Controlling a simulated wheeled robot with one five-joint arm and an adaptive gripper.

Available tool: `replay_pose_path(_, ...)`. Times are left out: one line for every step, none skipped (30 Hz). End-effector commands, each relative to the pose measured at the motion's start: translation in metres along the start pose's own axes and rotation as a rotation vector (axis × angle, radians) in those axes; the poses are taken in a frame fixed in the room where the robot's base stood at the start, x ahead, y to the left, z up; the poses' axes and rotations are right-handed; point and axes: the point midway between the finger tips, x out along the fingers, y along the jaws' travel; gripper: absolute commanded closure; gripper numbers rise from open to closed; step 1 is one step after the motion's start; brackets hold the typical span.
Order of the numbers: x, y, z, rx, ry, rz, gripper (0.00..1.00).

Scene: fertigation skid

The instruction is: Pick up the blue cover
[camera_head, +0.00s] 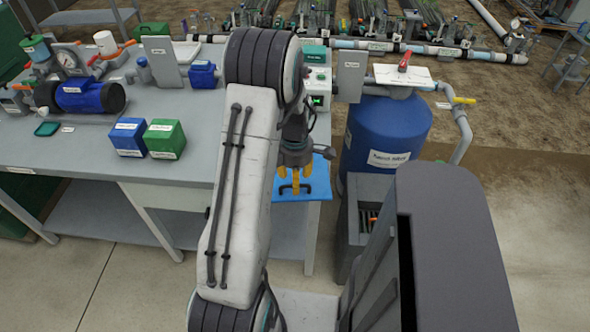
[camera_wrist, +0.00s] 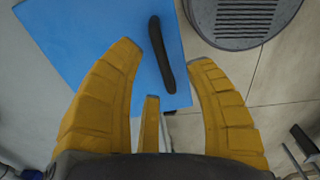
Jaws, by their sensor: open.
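The blue cover (camera_head: 318,180) is a flat light-blue panel with a dark bar handle, lying at the right front corner of the grey bench. In the wrist view the cover (camera_wrist: 90,50) fills the upper left, and its dark handle (camera_wrist: 161,55) runs lengthwise between the tips of my outer fingers. My gripper (camera_head: 295,180) is over the cover, its yellow fingers pointing down. In the wrist view my gripper (camera_wrist: 163,60) is open, with a gap around the handle. Nothing is held. The height gap to the handle is hard to judge. My arm hides part of the bench.
A large blue tank (camera_head: 390,135) stands close right of the cover, with a grey open bin (camera_head: 348,235) before it. A blue box (camera_head: 128,137) and a green box (camera_head: 165,139) sit on the bench (camera_head: 60,150). A blue pump (camera_head: 90,96) is further left.

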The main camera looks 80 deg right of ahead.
Motion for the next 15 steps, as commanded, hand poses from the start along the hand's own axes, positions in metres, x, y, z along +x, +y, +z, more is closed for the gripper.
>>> replay_pose_path(0.006,-0.001,0.0,0.0,0.001,-0.003,0.51)
replay_pose_path(0.009,-0.001,0.0,0.0,0.001,-0.003,0.51)
replay_pose_path(0.013,-0.001,0.0,0.0,0.001,-0.003,0.51)
replay_pose_path(0.015,-0.001,0.0,0.0,0.001,-0.003,0.51)
replay_pose_path(0.018,-0.001,0.0,0.0,0.001,-0.002,0.51)
replay_pose_path(0.021,0.0,0.0,0.0,0.0,-0.002,0.51)
replay_pose_path(0.023,-0.001,0.0,0.0,0.001,-0.002,0.51)
replay_pose_path(0.024,-0.001,0.0,0.0,0.001,-0.002,0.51)
replay_pose_path(0.026,-0.001,0.0,0.0,0.001,-0.002,0.51)
replay_pose_path(0.027,-0.001,0.0,0.0,0.0,-0.001,0.51)
replay_pose_path(0.028,0.0,0.0,0.0,0.0,-0.001,0.51)
replay_pose_path(0.029,0.0,0.0,0.0,0.0,0.0,0.51)
replay_pose_path(0.029,0.0,0.0,0.0,0.0,0.0,0.51)
replay_pose_path(0.029,0.0,0.0,0.0,0.0,0.0,0.51)
replay_pose_path(0.03,0.0,0.0,0.0,0.0,0.0,0.51)
